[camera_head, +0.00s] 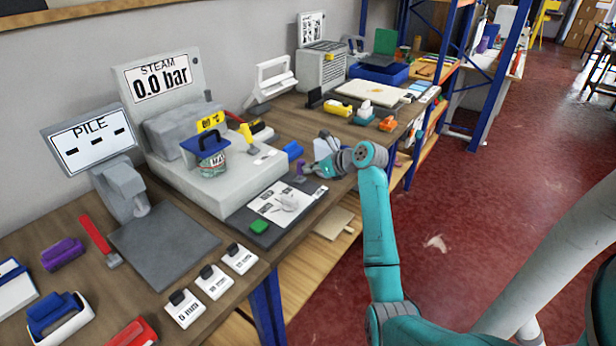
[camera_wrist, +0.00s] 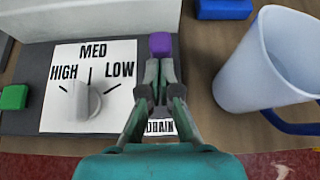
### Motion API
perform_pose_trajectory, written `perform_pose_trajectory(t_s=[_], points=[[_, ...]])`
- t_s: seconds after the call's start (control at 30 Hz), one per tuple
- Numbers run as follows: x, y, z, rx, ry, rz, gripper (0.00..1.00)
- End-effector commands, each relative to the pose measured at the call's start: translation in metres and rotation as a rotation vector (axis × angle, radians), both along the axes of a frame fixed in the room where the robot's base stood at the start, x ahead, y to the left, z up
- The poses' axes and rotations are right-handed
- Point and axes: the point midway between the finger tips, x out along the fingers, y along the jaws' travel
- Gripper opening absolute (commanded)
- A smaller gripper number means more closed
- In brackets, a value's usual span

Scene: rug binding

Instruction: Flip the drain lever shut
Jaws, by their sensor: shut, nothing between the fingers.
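The drain lever shows in the wrist view as a purple knob (camera_wrist: 160,43) at the top centre, above a label reading DRAIN (camera_wrist: 160,127). The purple knob also shows small in the head view (camera_head: 300,168), at the back right of the dark control plate. My gripper (camera_wrist: 160,66) is shut and empty. Its fingertips are right at the near side of the purple knob; I cannot tell whether they touch. The fingers hide the lever's shaft, so its tilt is unclear.
A white dial (camera_wrist: 88,100) marked HIGH, MED, LOW is left of my gripper, with a green button (camera_wrist: 14,97) beyond. A pale cup (camera_wrist: 262,65) with a blue handle stands close on the right. A blue block (camera_wrist: 223,9) lies behind. The steam machine (camera_head: 235,190) stands behind the plate.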

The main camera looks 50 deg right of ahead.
Motion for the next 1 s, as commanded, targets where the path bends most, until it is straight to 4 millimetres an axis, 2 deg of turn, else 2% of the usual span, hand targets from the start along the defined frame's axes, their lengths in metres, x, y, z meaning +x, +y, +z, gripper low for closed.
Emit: perform_pose_trajectory(t_s=[0.5, 1.0], points=[[0.03, 0.0, 0.012, 0.0, -0.002, 0.0, 0.0], [0.038, 0.0, 0.013, 0.0, -0.002, 0.0, 0.0]])
